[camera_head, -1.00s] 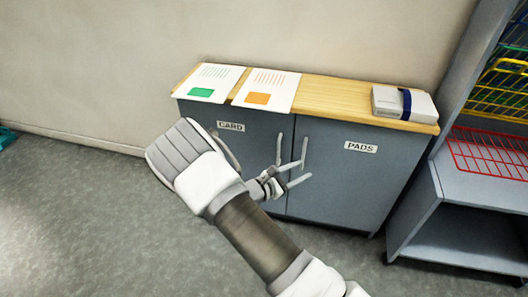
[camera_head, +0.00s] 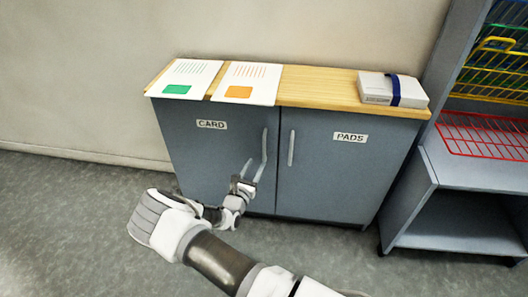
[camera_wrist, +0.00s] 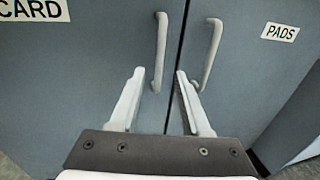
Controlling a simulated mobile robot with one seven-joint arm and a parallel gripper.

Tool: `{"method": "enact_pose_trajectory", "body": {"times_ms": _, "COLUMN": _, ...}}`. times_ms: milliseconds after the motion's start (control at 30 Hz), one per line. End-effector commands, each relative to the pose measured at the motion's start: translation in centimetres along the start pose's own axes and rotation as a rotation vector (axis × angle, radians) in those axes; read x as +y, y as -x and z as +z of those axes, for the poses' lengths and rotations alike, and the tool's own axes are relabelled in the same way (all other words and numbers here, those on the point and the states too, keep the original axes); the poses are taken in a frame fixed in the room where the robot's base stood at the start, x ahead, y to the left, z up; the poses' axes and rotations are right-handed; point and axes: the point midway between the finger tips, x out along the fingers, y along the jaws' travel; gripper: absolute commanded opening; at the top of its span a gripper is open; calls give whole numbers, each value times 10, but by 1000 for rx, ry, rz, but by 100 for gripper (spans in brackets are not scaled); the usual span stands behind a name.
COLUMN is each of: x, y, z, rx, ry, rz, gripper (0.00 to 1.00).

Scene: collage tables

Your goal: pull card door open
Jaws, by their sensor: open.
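The grey card door (camera_head: 205,155), labelled CARD, is the left door of a low cabinet and is shut. Its pale vertical bar handle (camera_head: 264,146) is near the door's right edge. My gripper (camera_head: 252,170) is open and empty in front of the handle's lower part. In the wrist view, the card door handle (camera_wrist: 161,45) appears between my two fingertips (camera_wrist: 159,76), with its lower end reaching down between them. I cannot tell whether a finger touches it. The pads door handle (camera_wrist: 209,50) is just right of my right finger.
The pads door (camera_head: 340,175) is shut beside the card door. Two printed sheets (camera_head: 190,77) (camera_head: 250,80) and a white box with a blue band (camera_head: 393,90) lie on the wooden top (camera_head: 320,88). A shelf unit (camera_head: 465,165) stands close at right. Floor at left is clear.

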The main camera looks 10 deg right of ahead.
Motion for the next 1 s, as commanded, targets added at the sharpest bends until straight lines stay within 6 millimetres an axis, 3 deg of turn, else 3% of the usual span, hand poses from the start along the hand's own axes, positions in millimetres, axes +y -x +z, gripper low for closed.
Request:
{"method": "enact_pose_trajectory", "body": {"times_ms": 300, "x": -1, "y": -67, "z": -3, "rx": -2, "ry": -2, "rz": -2, "gripper": 47}}
{"method": "enact_pose_trajectory", "body": {"times_ms": 500, "x": -1, "y": -92, "z": -1, "rx": 0, "ry": -1, "rz": -2, "gripper": 47}}
{"method": "enact_pose_trajectory", "body": {"times_ms": 900, "x": 0, "y": -99, "z": 0, "rx": 0, "ry": 0, "rz": 0, "gripper": 47}}
{"method": "enact_pose_trajectory", "body": {"times_ms": 1000, "x": 0, "y": -99, "z": 0, "rx": 0, "ry": 0, "rz": 0, "gripper": 29}}
